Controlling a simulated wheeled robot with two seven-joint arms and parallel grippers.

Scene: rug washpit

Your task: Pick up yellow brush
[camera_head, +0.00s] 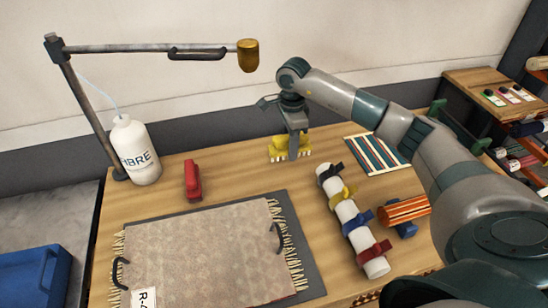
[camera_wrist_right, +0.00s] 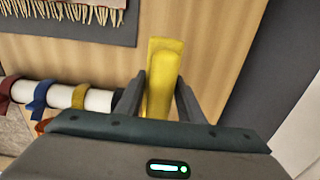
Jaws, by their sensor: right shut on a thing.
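The yellow brush (camera_head: 277,150) is at the back of the wooden table in the head view, with pale bristles along its lower edge. My right gripper (camera_head: 291,150) comes down over it from above and is shut on it. In the right wrist view the yellow brush (camera_wrist_right: 164,75) stands between the two dark fingers of my right gripper (camera_wrist_right: 161,85). I cannot tell whether the brush touches the table. My left gripper is not in view.
A red brush-like object (camera_head: 193,181) and a white bottle (camera_head: 136,152) stand left. A fringed rug (camera_head: 200,255) lies on a dark mat in front. A white roll with coloured straps (camera_head: 345,212) and a striped textile (camera_head: 376,155) lie right. A metal arm (camera_head: 150,48) overhangs the back left.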

